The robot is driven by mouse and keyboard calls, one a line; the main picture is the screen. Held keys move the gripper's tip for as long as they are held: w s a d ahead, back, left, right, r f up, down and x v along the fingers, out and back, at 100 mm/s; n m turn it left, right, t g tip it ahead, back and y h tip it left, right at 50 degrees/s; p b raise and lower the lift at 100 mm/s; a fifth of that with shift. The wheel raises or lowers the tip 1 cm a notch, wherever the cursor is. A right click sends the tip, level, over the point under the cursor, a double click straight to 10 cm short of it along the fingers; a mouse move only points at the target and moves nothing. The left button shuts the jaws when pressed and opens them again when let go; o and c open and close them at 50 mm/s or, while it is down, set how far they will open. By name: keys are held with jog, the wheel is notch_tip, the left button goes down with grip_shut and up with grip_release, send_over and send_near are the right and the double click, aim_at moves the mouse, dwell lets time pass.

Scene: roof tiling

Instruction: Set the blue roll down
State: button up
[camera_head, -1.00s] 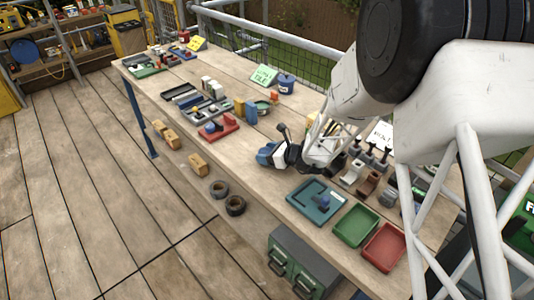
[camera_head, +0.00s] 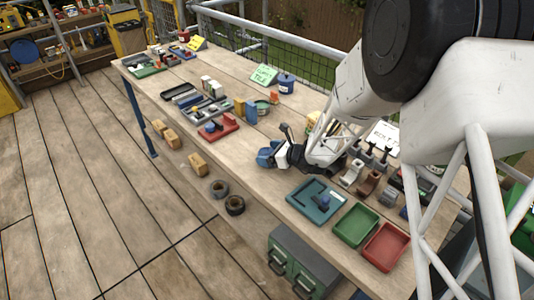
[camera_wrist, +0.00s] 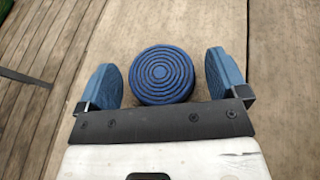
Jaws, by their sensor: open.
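The blue roll (camera_wrist: 161,75) shows end-on in the wrist view, with concentric rings on its face. It sits between the two blue fingers of my gripper (camera_wrist: 164,82), with a gap on each side. The gripper is open. Wooden boards show around the roll, but I cannot tell from this angle whether it rests on them. In the head view my gripper (camera_head: 268,157) is low over the front edge of the long wooden table. The roll cannot be told apart from the blue fingers there.
A teal tray (camera_head: 301,208), a green tray (camera_head: 352,240) and a red tray (camera_head: 381,262) lie to the right of my gripper. A red tray of parts (camera_head: 231,122) lies to its left. Bare wood (camera_head: 249,180) shows along the table's front edge.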

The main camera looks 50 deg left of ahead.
jog(key=v, duration=1.1)
jog(key=shift+w, duration=0.1)
dwell(0.7)
jog(key=shift+d+r, duration=0.2)
jog(key=s+d+r+n+t+h, duration=0.1)
jog(key=d+r+n+h, duration=0.15)
jog(key=d+r, duration=0.6)
jog(key=d+r+n+h, duration=0.1)
jog(key=d+r+n, duration=0.25)
jog(key=d, duration=0.95)
jog(key=s+d+r+n+t+h, duration=0.1)
jog(key=d+r+n+h, duration=0.15)
jog(key=d+r, duration=0.6)
jog(key=s+d+r+n+t+h, duration=0.1)
jog(key=s+d, duration=0.4)
jog(key=d, duration=0.6)
jog(key=s+d+r+n+t+h, duration=0.1)
jog(key=s+d+n+t+h, duration=0.1)
jog(key=s+d, duration=0.4)
jog(key=s+d+r+n+t+h, duration=0.1)
jog(key=s+d+n+h, duration=0.2)
jog(key=d, duration=1.4)
jog(key=s+h, duration=0.1)
jog(key=s, duration=0.1)
jog(key=shift+s+h, duration=0.3)
jog(key=shift+s, duration=0.05)
